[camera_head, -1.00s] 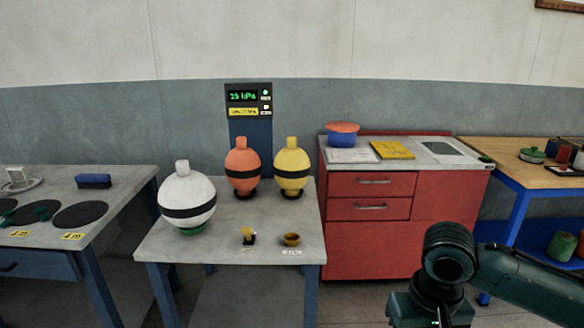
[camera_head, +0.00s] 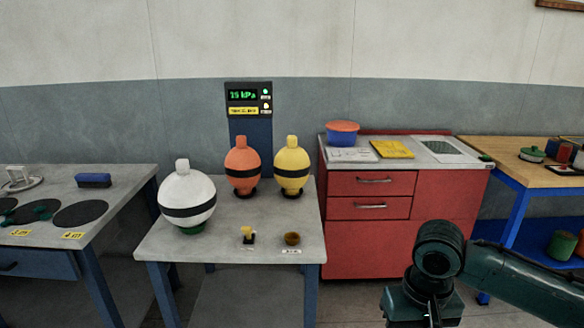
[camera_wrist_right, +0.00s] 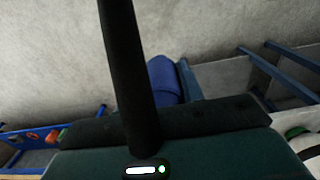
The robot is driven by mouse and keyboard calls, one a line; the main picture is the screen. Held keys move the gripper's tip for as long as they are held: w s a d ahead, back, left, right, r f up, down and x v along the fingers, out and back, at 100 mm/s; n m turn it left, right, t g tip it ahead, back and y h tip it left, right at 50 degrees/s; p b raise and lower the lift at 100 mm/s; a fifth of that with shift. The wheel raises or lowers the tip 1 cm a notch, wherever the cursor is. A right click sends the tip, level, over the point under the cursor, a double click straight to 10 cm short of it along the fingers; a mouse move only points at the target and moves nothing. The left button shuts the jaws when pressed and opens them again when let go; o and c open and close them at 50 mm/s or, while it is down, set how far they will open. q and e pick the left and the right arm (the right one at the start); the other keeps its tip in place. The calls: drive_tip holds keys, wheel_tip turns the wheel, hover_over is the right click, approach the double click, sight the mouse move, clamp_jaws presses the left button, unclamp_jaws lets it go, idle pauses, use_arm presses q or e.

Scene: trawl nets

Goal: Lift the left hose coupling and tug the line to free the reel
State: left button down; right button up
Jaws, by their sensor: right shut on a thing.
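I cannot pick out a hose coupling, line or reel for certain in either view. My right arm (camera_head: 438,250) comes in from the right in the head view, and its gripper is below the frame. In the right wrist view my right gripper's dark green body fills the bottom, and a long black bar (camera_wrist_right: 128,75) rises from it. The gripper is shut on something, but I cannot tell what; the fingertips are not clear. A blue rounded thing (camera_wrist_right: 164,80) shows behind the gripper body. My left gripper is not in view.
A grey table (camera_head: 225,250) bears white (camera_head: 188,197), orange (camera_head: 242,167) and yellow (camera_head: 291,166) floats, a small yellow piece (camera_head: 247,232) and a brown cup (camera_head: 292,238). A red cabinet (camera_head: 370,240) stands beside it. A wooden-topped bench (camera_head: 535,176) is at right.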

drive_tip(key=w+f+b, duration=0.1)
drive_tip(key=w+f, duration=0.5)
drive_tip(key=w, duration=0.5)
drive_tip(key=shift+a+f, duration=0.3)
idle(0.6)
idle(0.3)
